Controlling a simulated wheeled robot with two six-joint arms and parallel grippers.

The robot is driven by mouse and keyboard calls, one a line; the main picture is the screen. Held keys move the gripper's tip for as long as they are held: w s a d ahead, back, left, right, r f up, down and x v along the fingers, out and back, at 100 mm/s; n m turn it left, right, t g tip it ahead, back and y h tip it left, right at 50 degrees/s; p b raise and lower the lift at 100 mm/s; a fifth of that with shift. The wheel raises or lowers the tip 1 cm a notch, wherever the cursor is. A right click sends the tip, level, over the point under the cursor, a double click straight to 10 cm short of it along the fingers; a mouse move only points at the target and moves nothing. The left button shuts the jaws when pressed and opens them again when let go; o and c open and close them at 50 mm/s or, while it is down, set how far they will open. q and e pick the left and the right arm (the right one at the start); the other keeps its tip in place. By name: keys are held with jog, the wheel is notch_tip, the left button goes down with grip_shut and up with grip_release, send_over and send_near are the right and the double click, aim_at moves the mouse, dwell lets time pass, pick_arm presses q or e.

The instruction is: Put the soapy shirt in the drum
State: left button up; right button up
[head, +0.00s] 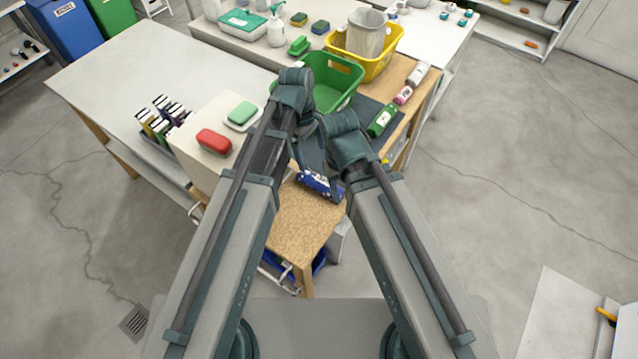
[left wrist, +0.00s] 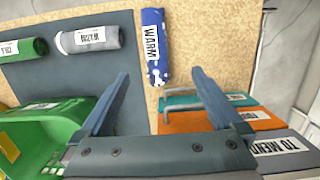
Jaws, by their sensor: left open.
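A rolled blue cloth (left wrist: 154,62) with white patches and a label reading WARM lies on the tan surface in the left wrist view. It may be the soapy shirt; I cannot be sure. A blue item with a white label (head: 318,184) shows near my arms in the head view. My left gripper (left wrist: 160,76) is open and empty, its fingers apart, with the blue roll beyond and between them. In the head view my left gripper (head: 311,152) is partly hidden by my arms. I cannot pick out a drum. My right gripper is not visible.
A green roll (left wrist: 22,49) and a grey roll (left wrist: 90,39) lie on a dark mat. Teal, orange and grey (left wrist: 275,150) labelled items are at lower right. A green basket (head: 335,92) and a yellow basket (head: 386,60) stand at the back. Red and green soap-like blocks sit left.

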pick_arm(q)
jog(key=b, duration=0.8)
send_near(319, 180)
jog(key=f, duration=0.2)
jog(key=s+f, duration=0.1)
jog(key=f, duration=0.2)
jog(key=shift+d, duration=0.2)
jog(key=f+b, duration=0.2)
jog(key=d+f+b, duration=0.1)
jog(key=f+b, duration=0.2)
jog(key=shift+f+b, duration=0.15)
jog(key=shift+b, duration=0.15)
jog(key=shift+c, duration=0.2)
grip_shut()
jog(key=shift+r, duration=0.2)
